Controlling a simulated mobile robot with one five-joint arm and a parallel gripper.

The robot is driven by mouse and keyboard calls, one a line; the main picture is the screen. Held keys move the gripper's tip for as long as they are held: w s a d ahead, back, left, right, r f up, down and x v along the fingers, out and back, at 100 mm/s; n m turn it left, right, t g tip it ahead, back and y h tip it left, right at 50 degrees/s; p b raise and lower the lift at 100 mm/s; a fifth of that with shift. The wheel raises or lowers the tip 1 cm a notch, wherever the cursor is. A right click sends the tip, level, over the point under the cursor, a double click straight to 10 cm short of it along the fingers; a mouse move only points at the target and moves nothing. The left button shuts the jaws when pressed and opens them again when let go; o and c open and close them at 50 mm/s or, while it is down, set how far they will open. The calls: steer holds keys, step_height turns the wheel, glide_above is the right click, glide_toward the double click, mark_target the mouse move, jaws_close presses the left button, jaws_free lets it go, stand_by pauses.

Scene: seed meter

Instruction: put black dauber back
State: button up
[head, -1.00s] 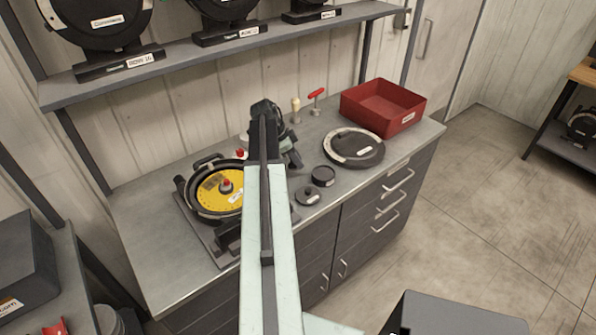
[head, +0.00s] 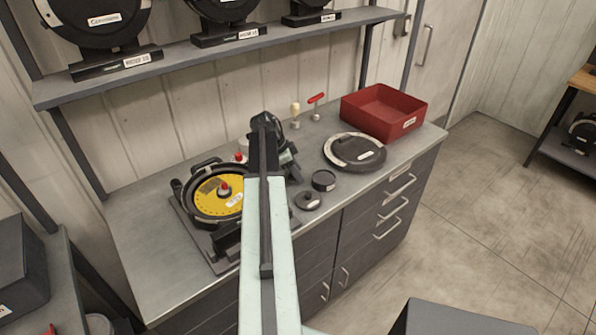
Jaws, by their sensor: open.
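A small black round piece with a knob on top (head: 307,201), which looks like the black dauber, stands on the grey counter near its front edge. A short round black tin (head: 323,181) stands just behind and right of it, apart from it. My gripper (head: 290,168) is over the counter, behind and left of these two pieces. It is open; its fingertips are small and partly hidden by my arm, and I see nothing held in it. The seed meter with its yellow disc (head: 214,197) and red-topped hub is left of my arm.
A black round cover (head: 355,152) lies right of the tin. A red bin (head: 383,112) stands at the back right. A red-handled tool (head: 316,105) and a pale-handled tool (head: 295,115) stand at the back. A shelf (head: 215,57) with black meters hangs above. The counter's front-left is bare.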

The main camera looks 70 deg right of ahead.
steer(key=p+v, duration=1.1)
steer(key=v, duration=0.1)
steer(key=shift+r, duration=0.15)
